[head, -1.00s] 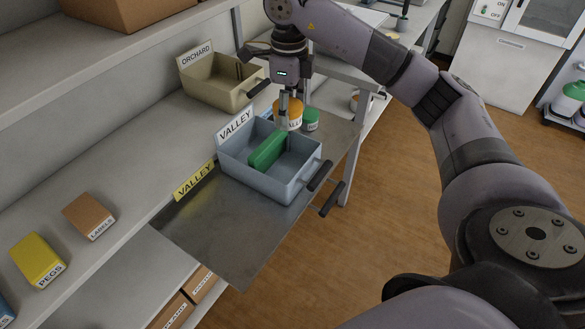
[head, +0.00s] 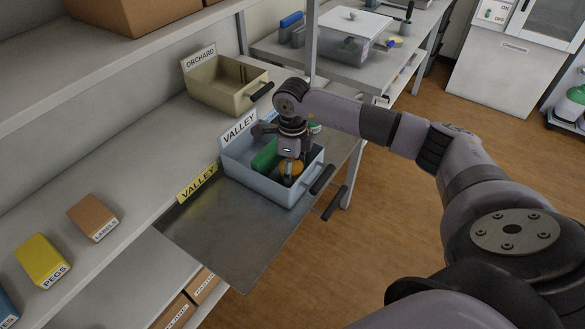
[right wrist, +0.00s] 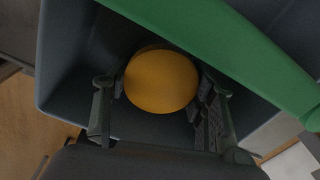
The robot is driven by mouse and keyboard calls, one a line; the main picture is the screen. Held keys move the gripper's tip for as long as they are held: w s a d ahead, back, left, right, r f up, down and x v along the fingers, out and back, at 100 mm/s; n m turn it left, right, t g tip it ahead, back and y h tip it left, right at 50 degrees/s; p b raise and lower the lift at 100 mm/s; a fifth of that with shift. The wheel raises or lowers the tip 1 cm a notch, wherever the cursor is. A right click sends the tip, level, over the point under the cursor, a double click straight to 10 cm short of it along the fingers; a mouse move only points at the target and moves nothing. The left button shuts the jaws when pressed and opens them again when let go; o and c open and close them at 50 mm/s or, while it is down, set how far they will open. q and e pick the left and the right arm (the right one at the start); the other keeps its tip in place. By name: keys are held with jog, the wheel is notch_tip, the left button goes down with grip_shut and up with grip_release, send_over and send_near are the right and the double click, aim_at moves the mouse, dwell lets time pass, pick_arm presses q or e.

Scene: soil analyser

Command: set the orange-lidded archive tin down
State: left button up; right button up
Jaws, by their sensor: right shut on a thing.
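The orange-lidded archive tin (head: 291,168) is inside the grey-blue VALLEY bin (head: 262,186), at the bin's right end. My right gripper (head: 290,162) reaches down into the bin from above and is shut on the tin. In the right wrist view the round orange lid (right wrist: 161,81) sits between the two fingers (right wrist: 160,105). A green block (head: 264,155) stands in the bin to the left of the tin; its edge also crosses the right wrist view (right wrist: 235,45). Whether the tin touches the bin floor cannot be seen. My left gripper is not in view.
The bin stands on a metal pull-out tray (head: 225,240) with a yellow VALLEY label (head: 197,184). A beige ORCHARD bin (head: 228,86) is behind. Partly hidden, a green-lidded container (head: 314,128) stands behind the bin. LABELS (head: 93,217) and PEGS (head: 43,260) boxes lie on the left shelf.

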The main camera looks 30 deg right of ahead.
jog(key=shift+f, duration=0.1)
jog(key=shift+f, duration=0.1)
jog(key=o, duration=1.2)
jog(key=shift+o, duration=0.2)
jog(key=shift+r, duration=0.3)
notch_tip(320, 180, up, 12)
jog(key=b, duration=0.1)
jog(key=shift+f, duration=0.15)
